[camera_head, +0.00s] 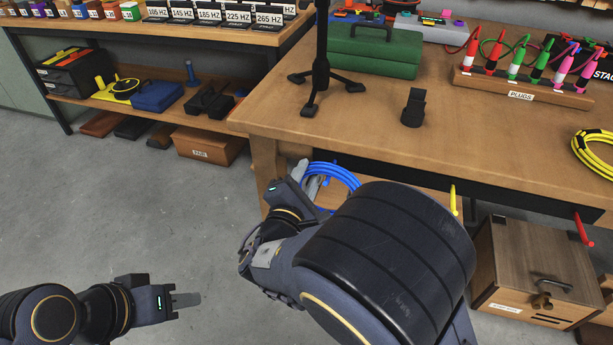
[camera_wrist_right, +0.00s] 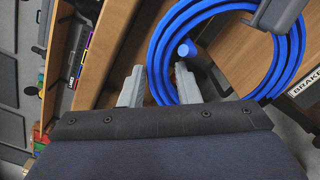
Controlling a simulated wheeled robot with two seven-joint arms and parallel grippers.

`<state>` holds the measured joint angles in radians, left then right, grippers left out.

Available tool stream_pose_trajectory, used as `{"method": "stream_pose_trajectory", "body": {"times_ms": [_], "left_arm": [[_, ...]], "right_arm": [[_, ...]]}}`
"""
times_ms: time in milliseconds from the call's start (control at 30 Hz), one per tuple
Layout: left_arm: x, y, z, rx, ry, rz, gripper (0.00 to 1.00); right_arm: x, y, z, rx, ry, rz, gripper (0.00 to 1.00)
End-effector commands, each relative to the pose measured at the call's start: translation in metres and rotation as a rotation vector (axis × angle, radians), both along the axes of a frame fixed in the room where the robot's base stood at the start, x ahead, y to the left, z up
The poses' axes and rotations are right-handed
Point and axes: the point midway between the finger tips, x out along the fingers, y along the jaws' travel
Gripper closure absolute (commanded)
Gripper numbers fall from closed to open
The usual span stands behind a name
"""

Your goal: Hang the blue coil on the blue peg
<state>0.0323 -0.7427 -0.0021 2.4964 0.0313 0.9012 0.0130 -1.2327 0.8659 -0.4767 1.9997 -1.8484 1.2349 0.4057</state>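The blue coil (camera_head: 338,171) is at the left end of the table's front side, partly hidden behind my right arm. It is larger in the right wrist view (camera_wrist_right: 160,62). The blue peg (camera_wrist_right: 186,49) shows its round end inside the coil's ring, close to the inner edge near my fingers. Whether the coil rests on the peg I cannot tell. My left gripper (camera_head: 187,300) is empty over the floor.
A yellow peg (camera_head: 453,200) and a red peg (camera_head: 583,230) stick out below the table edge. A yellow coil (camera_head: 597,154) lies on the table (camera_head: 370,130). A wooden cabinet (camera_head: 537,268) stands below. The floor (camera_head: 190,220) at left is clear.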

Motion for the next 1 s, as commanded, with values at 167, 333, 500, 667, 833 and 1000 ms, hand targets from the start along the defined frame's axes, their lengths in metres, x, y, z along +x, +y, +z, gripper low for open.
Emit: {"method": "stream_pose_trajectory", "body": {"times_ms": [167, 333, 500, 667, 833, 1000], "left_arm": [[0.0, 0.0, 0.0, 0.0, 0.0, 0.0, 0.64], [0.0, 0.0, 0.0, 0.0, 0.0, 0.0, 0.64], [0.0, 0.0, 0.003, 0.0, 0.0, 0.0, 0.64], [0.0, 0.0, 0.011, 0.0, 0.0, 0.0, 0.64], [0.0, 0.0, 0.017, 0.0, 0.0, 0.0, 0.64], [0.0, 0.0, 0.019, 0.0, 0.0, 0.0, 0.64]], "right_arm": [[0.0, 0.0, 0.0, 0.0, 0.0, 0.0, 0.53], [0.0, 0.0, -0.001, 0.001, 0.002, 0.0, 0.53], [-0.009, 0.004, 0.0, 0.001, 0.002, 0.002, 0.53], [-0.034, 0.012, 0.002, -0.002, 0.001, 0.004, 0.53], [-0.06, 0.021, 0.001, -0.001, 0.001, 0.004, 0.53], [-0.073, 0.024, 0.0, 0.0, 0.001, 0.002, 0.53]]}}
